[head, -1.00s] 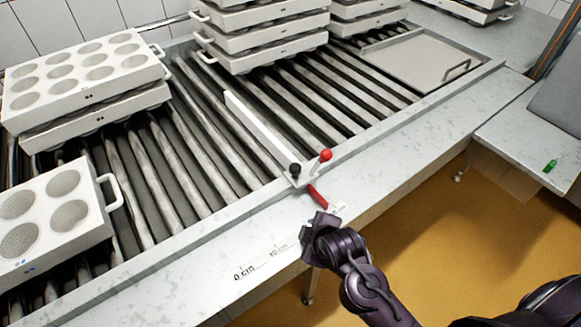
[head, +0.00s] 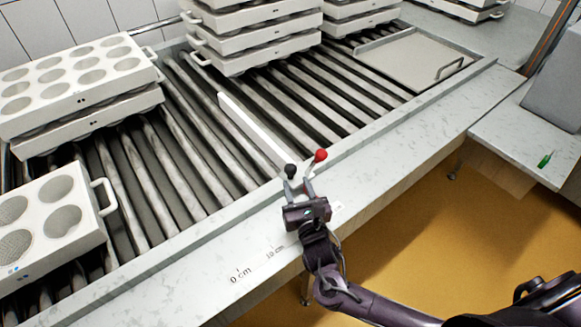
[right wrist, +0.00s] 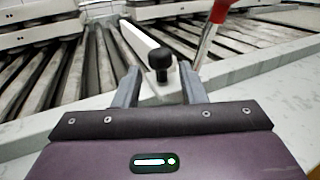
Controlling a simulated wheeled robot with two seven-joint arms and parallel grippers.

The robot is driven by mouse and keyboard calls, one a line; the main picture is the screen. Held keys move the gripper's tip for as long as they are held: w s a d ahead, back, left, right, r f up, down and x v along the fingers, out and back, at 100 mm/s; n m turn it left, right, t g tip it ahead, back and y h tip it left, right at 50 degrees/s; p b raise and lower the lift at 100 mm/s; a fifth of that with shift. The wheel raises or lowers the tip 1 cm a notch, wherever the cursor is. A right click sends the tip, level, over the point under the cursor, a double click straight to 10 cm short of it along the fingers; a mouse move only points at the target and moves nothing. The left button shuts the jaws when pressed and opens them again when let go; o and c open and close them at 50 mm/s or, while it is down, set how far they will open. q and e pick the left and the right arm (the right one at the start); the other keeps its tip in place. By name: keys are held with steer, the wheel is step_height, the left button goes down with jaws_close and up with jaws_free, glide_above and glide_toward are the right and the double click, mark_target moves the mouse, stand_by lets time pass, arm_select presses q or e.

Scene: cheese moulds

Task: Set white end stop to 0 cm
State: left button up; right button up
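The white end stop (head: 250,130) is a long bar lying across the rollers. At its near end are a black knob (head: 290,171) and a lever with a red ball (head: 320,155), which leans up and right. A printed scale on the front ledge shows 0 cm (head: 241,276) and 10 cm (head: 275,252); the stop stands right of both. My right gripper (head: 299,186) is open at the stop's near end. In the right wrist view the black knob (right wrist: 160,60) shows between its fingers, apparently just past the tips. The gripper hides the red pointer. My left gripper is not in view.
A mould with large round cavities (head: 75,245) stands on the rollers at left, with stacked moulds (head: 80,110) behind it. Another stack (head: 250,45) stands at the back. A flat plate with a handle (head: 415,60) lies at back right.

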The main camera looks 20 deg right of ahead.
mark_target(292, 172)
steer(key=w, duration=0.7)
steer(key=shift+d, duration=0.15)
steer(key=shift+c, duration=0.4)
jaws_close()
